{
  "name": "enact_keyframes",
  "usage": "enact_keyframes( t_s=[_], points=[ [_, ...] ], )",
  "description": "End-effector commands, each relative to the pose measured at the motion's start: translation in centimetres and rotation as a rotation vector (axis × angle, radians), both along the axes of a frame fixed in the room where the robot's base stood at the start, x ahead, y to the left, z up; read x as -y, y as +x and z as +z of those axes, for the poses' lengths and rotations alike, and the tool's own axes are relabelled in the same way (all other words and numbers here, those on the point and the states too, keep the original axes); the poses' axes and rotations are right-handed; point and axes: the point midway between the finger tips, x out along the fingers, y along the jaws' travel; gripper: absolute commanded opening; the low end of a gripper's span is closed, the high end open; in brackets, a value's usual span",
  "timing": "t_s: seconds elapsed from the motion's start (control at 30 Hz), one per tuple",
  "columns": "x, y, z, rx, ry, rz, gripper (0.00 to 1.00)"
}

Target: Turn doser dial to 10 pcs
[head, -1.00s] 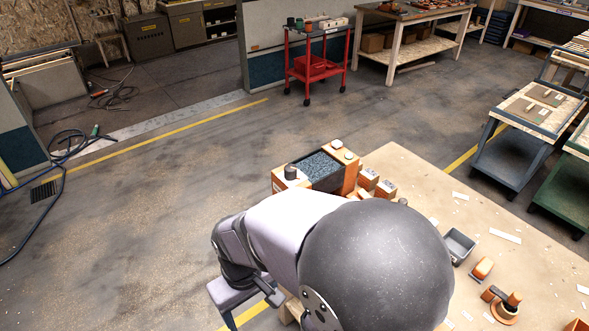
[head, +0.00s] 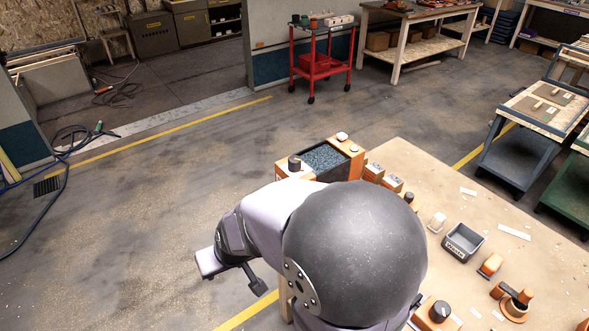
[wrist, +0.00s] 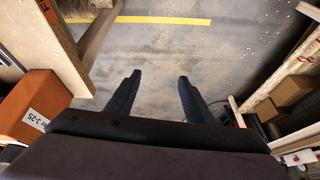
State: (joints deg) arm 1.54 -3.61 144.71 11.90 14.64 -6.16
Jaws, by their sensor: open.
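An orange hopper box filled with dark granules (head: 325,157) stands at the bench's far left corner. A black round dial (head: 295,162) sits on its orange left end block. Its scale and setting are too small to read. A second black knob (head: 439,311) sits on an orange block at the near side of the bench, partly behind my arm. My gripper (wrist: 159,82) is open and empty, its two dark fingers pointing at the bare floor. In the head view my wrist is off the bench's left side, apart from both dials.
The bench top (head: 540,265) holds a grey bin (head: 462,242), small orange blocks (head: 490,265) and paper scraps. In the wrist view an orange box (wrist: 35,105) with a partly readable label is close at left, and wooden framing is on both sides.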

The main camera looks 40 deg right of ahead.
Motion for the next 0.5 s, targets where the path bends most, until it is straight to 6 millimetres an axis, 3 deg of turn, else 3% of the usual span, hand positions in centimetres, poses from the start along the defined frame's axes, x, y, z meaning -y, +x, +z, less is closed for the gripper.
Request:
enact_keyframes(
  t_s=[0.03, 0.1, 0.23, 0.37, 0.5],
  points=[
    [0.7, 2.3, -0.9, 0.085, -0.002, -0.038, 0.48],
    [2.0, 5.3, -0.6, 0.210, -0.017, -0.094, 0.48],
    [5.6, 9.8, 0.8, 0.430, -0.077, -0.214, 0.48],
    [10.4, 12.3, 2.6, 0.628, -0.184, -0.353, 0.48],
    [15.8, 12.7, 4.9, 0.803, -0.338, -0.507, 0.48]
  ],
)
